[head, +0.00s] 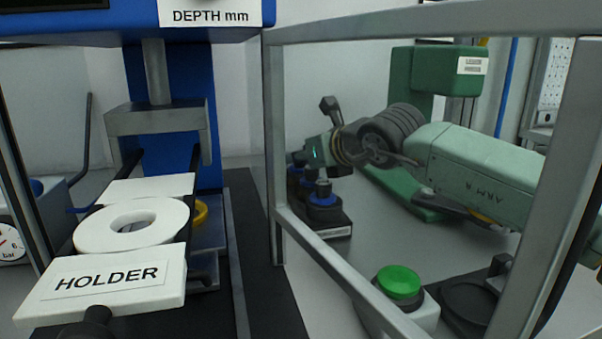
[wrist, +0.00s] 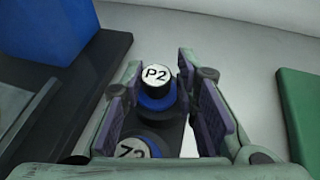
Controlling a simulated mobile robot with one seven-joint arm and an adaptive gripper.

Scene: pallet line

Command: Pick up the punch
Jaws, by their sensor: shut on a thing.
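A punch with a black body, a blue collar and a white cap marked P2 (wrist: 156,75) stands between the two jaws of my gripper (wrist: 160,85) in the wrist view. The jaws are shut on it, near their tips. A second blue-collared piece with a white marked top (wrist: 138,148) shows lower between the jaws, its label partly cut off by my gripper. In the head view my gripper (head: 308,165) is at the black rack (head: 335,226), beyond the frame post. The held punch is hard to make out there.
A grey metal frame (head: 276,130) stands between the press and my arm. On the left is the blue press with a white plate marked HOLDER (head: 60,303). A green button (head: 398,281) is at the front, and a green machine (head: 400,75) stands behind my arm.

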